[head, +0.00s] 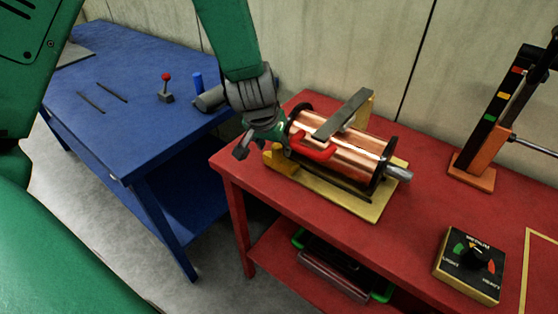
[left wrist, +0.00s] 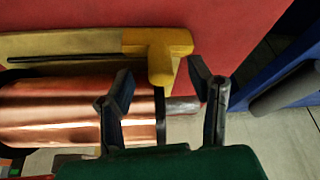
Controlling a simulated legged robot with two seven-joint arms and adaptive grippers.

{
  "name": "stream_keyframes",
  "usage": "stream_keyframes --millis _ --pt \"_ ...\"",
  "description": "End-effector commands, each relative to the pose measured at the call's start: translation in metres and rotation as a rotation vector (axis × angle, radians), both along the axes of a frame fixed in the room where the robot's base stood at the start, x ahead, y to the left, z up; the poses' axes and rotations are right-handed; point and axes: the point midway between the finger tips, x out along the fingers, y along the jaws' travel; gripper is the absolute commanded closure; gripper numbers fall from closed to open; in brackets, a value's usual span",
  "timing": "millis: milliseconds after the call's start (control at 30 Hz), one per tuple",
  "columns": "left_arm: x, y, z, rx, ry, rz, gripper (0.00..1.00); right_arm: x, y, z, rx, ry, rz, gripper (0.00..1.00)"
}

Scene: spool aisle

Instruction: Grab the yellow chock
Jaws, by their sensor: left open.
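The yellow chock (head: 280,160) is a blocky piece at the left end of the cradle (head: 370,207), below the end of the copper spool (head: 350,155). In the left wrist view the chock (left wrist: 162,55) shows as a T-shaped yellow block, its stem between the lines of my fingers. My left gripper (head: 262,147) is open beside the spool's left end, over the chock. Its fingertips, also in the left wrist view (left wrist: 161,78), are apart with nothing gripped. Whether a finger touches the chock I cannot tell. My right gripper is not in view.
A grey bar with a red handle (head: 313,149) lies across the spool. The red table (head: 420,155) also holds a dial box (head: 471,262) and an orange-based post (head: 472,170). A blue table (head: 130,130) stands at left, with a gap between the tables.

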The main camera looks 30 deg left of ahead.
Motion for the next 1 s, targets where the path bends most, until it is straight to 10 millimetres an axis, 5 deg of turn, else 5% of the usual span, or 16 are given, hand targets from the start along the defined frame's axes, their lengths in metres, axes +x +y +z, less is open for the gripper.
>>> stream_keyframes --millis 200,500,667,1000 --pt "0.013 0.004 -0.03 0.0 0.002 0.0 0.53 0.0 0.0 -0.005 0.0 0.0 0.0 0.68" --pt "0.015 0.006 -0.033 0.0 0.0 0.0 0.53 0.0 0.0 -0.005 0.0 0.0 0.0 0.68" --pt "0.015 0.006 -0.033 0.0 0.0 0.0 1.0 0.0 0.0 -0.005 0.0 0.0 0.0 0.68" --pt "0.015 0.006 -0.033 0.001 0.0 0.0 1.0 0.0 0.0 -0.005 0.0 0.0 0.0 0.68"
